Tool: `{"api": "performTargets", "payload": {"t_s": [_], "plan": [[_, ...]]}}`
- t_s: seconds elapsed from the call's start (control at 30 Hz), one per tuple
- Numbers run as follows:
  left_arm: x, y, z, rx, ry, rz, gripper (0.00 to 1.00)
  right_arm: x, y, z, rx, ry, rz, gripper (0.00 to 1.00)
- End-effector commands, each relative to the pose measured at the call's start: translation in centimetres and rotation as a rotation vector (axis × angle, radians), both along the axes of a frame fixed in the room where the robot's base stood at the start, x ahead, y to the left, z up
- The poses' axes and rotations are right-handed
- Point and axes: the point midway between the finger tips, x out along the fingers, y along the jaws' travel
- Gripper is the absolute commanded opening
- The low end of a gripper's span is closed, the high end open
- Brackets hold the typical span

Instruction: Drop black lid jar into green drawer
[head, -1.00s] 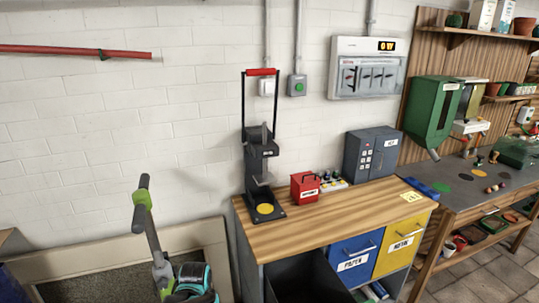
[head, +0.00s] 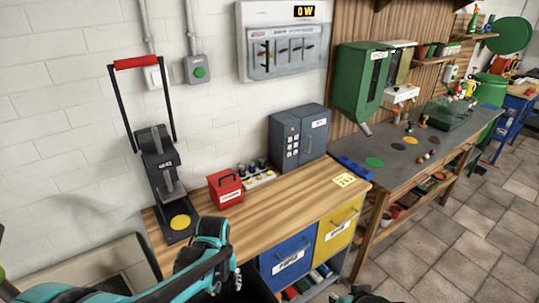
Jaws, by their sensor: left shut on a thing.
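My left gripper (head: 233,280) is low in the picture, in front of the workbench's front edge. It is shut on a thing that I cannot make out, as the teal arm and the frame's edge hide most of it. I cannot pick out a black lid jar. No green drawer shows; the bench front has a blue drawer (head: 287,257) and a yellow drawer (head: 338,229), both shut. A dark part at the bottom edge (head: 360,296) seems to be my right gripper, mostly cut off, so its fingers cannot be judged.
The wooden bench top (head: 290,200) carries a black press (head: 160,180), a red box (head: 225,188), a row of small knobs (head: 256,175) and a grey safe (head: 300,135). A grey-topped table (head: 400,165) adjoins on the right. Tiled floor (head: 455,240) is open at the right.

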Motion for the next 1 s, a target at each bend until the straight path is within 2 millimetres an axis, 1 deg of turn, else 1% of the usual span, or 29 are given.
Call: {"api": "performTargets", "payload": {"t_s": [0.17, 0.27, 0.5, 0.6, 0.7, 0.93, 0.97, 1.0], "plan": [[0.0, -0.1, -0.7, 0.0, 0.0, 0.003, 0.17, 0.0, 0.0, -0.7, 0.0, 0.0, 0.0, 0.31], [0.0, -0.1, -1.7, 0.0, 0.0, 0.003, 0.17, 0.0, 0.0, -1.5, 0.0, 0.0, 0.0, 0.31], [0.0, -0.1, -4.7, 0.0, 0.0, 0.002, 0.17, 0.0, 0.0, -3.9, 0.0, 0.0, 0.0, 0.31], [0.0, -0.1, -5.6, 0.0, 0.0, 0.002, 0.17, 0.0, 0.0, -4.6, 0.0, 0.0, 0.0, 0.31], [0.0, -0.1, -6.0, 0.0, 0.0, 0.002, 0.17, 0.0, 0.0, -4.8, 0.0, 0.0, 0.0, 0.31], [0.0, -0.1, -5.9, 0.0, 0.0, 0.002, 0.17, 0.0, 0.0, -4.7, 0.0, 0.0, 0.0, 0.31], [0.0, -0.1, -5.9, 0.0, 0.0, 0.002, 0.53, 0.0, 0.0, -4.7, 0.0, 0.0, 0.0, 0.31], [0.0, -0.1, -5.9, 0.0, 0.0, 0.002, 0.64, 0.0, 0.0, -4.7, 0.0, 0.0, 0.0, 0.31]]}}
